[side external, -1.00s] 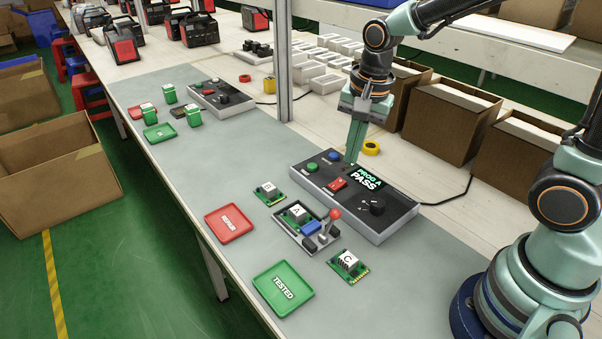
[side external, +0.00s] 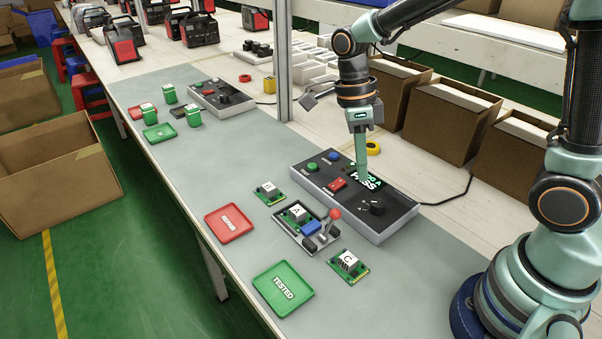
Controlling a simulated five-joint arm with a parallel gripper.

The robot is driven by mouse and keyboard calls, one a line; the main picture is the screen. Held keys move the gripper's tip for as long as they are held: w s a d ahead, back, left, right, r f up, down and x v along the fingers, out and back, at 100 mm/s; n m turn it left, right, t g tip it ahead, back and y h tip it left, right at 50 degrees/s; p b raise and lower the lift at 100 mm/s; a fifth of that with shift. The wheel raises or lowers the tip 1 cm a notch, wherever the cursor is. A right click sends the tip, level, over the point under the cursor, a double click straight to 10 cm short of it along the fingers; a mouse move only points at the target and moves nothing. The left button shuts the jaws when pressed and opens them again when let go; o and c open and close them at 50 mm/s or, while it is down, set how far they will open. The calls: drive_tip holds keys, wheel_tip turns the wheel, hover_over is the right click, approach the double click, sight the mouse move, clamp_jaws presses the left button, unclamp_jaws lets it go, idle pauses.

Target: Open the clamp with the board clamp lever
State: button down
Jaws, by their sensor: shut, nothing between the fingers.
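The board clamp (side external: 310,229) sits on the grey mat in front of the control box. Its lever ends in a red ball knob (side external: 335,214) that stands up at the clamp's right side. Board A (side external: 297,213) lies in the clamp, behind the blue block (side external: 311,228). My gripper (side external: 361,176) is shut and empty, pointing down in front of the control box's display, above and behind the lever knob and apart from it. It hides part of the display text.
The control box (side external: 350,194) has green and blue buttons, a red switch and a black knob (side external: 376,207). Board B (side external: 268,193) and board C (side external: 348,262) lie beside the clamp. A red tray (side external: 230,234) and a green tray (side external: 268,300) stand to the left and front.

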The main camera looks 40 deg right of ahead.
sight(330, 225)
drive_tip(key=shift+m, duration=0.3)
drive_tip(key=shift+f, duration=0.1)
drive_tip(key=x, duration=0.9)
drive_tip(key=shift+s+d+f, duration=0.15)
drive_tip(key=shift+s+f, duration=0.05)
drive_tip(key=shift+w+a, duration=1.4)
drive_tip(key=shift+a, duration=0.05)
